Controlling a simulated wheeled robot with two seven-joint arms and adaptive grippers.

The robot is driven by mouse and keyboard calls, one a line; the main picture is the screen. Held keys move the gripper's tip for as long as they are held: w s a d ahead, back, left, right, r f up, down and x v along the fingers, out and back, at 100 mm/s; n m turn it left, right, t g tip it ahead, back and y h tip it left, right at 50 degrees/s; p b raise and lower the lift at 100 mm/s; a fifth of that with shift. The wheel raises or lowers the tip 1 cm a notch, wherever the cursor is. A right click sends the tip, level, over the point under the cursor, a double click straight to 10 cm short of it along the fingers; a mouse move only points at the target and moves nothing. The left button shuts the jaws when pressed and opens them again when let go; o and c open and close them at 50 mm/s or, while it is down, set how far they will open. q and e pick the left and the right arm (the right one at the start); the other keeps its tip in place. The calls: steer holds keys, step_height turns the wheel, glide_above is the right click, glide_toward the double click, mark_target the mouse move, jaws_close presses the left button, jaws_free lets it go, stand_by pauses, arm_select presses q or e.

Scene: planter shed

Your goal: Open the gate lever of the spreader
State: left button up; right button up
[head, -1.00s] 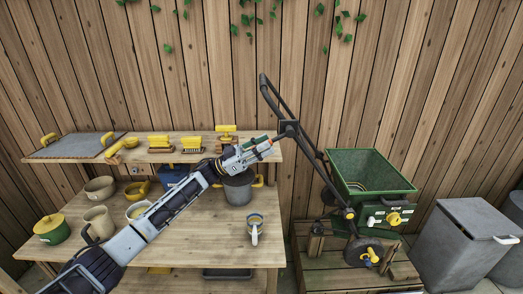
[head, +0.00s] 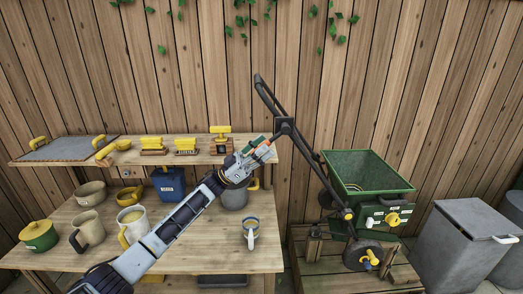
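The spreader has a green hopper (head: 372,172), a black handle (head: 266,92) rising to the left, and a dark wheel with a yellow hub at its foot. A black block (head: 284,126) sits on the handle; I cannot tell whether it is the gate lever. A yellow knob (head: 393,219) and a small white label are on the hopper's front. My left gripper (head: 270,144) is beside the handle, just below and left of the black block. Whether it touches is unclear at this size, and its finger opening is not clear. My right gripper is not in view.
The spreader stands on a wooden pallet (head: 352,272). A workbench (head: 205,255) on the left holds pots, mugs, a blue container (head: 168,183) and a grey bucket, with brushes on its upper shelf. Grey bins (head: 462,240) stand at the right. A plank fence closes the back.

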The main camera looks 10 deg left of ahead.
arm_select(q)
steer(key=shift+o, duration=0.2)
steer(key=shift+a, duration=0.1)
steer(key=v, duration=1.2)
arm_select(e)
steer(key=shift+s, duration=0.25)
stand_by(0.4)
